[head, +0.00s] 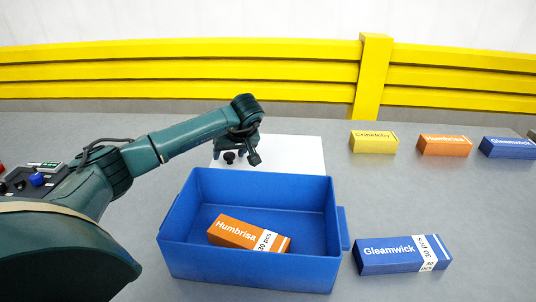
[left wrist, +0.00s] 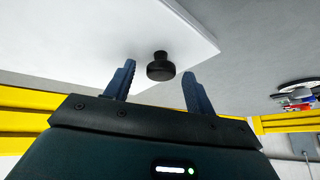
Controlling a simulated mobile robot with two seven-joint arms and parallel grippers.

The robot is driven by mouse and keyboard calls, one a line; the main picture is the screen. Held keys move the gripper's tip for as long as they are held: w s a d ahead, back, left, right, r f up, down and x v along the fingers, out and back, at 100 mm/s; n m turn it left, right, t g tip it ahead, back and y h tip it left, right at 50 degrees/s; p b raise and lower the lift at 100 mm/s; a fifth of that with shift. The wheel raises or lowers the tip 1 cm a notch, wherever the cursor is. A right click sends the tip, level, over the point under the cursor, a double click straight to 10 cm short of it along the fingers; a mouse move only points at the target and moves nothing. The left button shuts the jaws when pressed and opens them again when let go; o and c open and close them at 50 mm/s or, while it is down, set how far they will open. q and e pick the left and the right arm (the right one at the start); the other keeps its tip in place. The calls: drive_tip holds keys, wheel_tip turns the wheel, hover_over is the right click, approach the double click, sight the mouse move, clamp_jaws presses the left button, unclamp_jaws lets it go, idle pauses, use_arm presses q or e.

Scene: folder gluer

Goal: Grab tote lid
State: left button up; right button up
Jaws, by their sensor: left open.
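The tote lid (head: 295,150) is a flat white panel lying on the table behind the blue tote in the head view. A round black knob (head: 229,158) stands on it near its left side. My left gripper (head: 242,158) is over the left part of the lid, beside the knob in the head view. In the left wrist view the lid (left wrist: 130,30) and knob (left wrist: 160,68) appear upside down. There the open fingers of my left gripper (left wrist: 159,72) show on either side of the knob, with gaps visible. My right gripper is not in view.
The open blue tote (head: 190,255) holds an orange Humbrisa box (head: 235,232). A blue Gleamwick box (head: 388,255) lies right of it. Yellow (head: 373,143), orange (head: 444,146) and blue (head: 508,147) boxes stand at the back right. A yellow barrier (head: 200,70) runs behind the table.

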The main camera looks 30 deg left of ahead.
use_arm(q)
drive_tip(key=shift+c, duration=0.4)
clamp_jaws()
drive_tip(key=shift+r, duration=0.15)
